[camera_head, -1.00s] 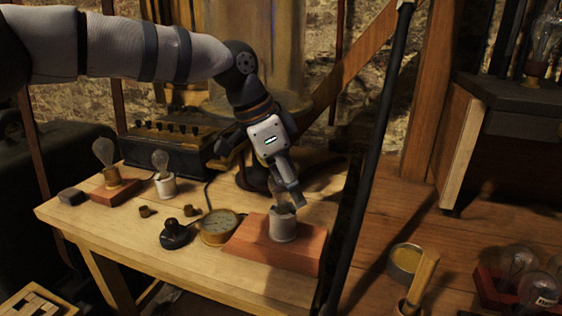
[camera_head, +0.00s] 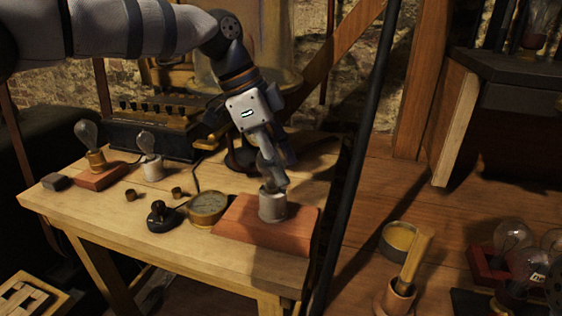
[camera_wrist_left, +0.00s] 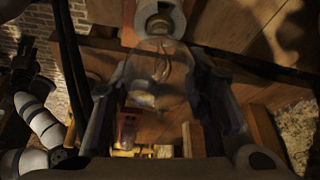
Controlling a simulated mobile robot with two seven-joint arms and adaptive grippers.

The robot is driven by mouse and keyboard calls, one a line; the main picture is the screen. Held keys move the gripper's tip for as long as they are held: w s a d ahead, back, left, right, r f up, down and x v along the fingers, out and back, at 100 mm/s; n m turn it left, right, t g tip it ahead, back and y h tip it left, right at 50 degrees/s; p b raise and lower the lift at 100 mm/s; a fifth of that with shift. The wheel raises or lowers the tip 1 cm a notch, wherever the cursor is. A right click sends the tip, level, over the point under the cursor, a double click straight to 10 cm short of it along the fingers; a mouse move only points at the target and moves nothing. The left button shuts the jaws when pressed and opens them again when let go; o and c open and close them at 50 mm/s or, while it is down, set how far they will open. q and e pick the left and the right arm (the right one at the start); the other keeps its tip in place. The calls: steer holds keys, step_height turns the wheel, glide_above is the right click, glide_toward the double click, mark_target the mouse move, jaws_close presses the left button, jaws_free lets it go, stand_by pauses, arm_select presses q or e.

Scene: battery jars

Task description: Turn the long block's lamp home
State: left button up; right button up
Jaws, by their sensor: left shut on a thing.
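The long block (camera_head: 240,223) is a reddish wooden block at the table's right end, with a pale round socket (camera_head: 273,208) on top. My left gripper (camera_head: 273,178) points down just above that socket, shut on the block's lamp. In the head view the fingers hide most of the lamp. The left wrist view shows its clear glass bulb (camera_wrist_left: 160,75) between the two fingers, with its neck toward the pale socket (camera_wrist_left: 157,22). I cannot tell how deep the lamp sits.
A round gauge (camera_head: 207,207) and a black knob switch (camera_head: 161,215) stand left of the block. Two more lamps, one on a small red block (camera_head: 100,178), stand farther left. A dark upright pole (camera_head: 357,150) rises just right of the block.

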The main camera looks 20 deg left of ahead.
arm_select(q)
steer(key=shift+s+f+m+g, duration=0.1)
steer(key=shift+f+m+g, duration=0.15)
steer(key=shift+m+g, duration=0.45)
steer(key=shift+r+m, duration=0.15)
steer(key=shift+m, duration=0.35)
arm_select(e)
steer(key=shift+s+f, duration=0.45)
arm_select(q)
steer(key=shift+s+f+m+b, duration=0.1)
steer(key=shift+f+m+b, duration=0.1)
steer(key=shift+m+b, duration=0.55)
steer(key=shift+m+g, duration=0.5)
steer(key=shift+m, duration=0.35)
steer(key=shift+s+m+g, duration=0.25)
steer(key=shift+m+g, duration=0.05)
steer(key=shift+m, duration=0.4)
steer(key=shift+s+a+r+m+g+y+b, duration=0.1)
steer(key=shift+s+r+m+g+y+b, duration=0.1)
steer(key=shift+m, duration=0.25)
steer(key=shift+s+a+r+m+g+y+b, duration=0.1)
steer(key=shift+s+m+b, duration=0.1)
steer(key=shift+m, duration=0.25)
arm_select(e)
steer(key=shift+s+a+f+g, duration=0.1)
steer(key=shift+s+f+g, duration=0.4)
steer(key=shift+s+f, duration=0.55)
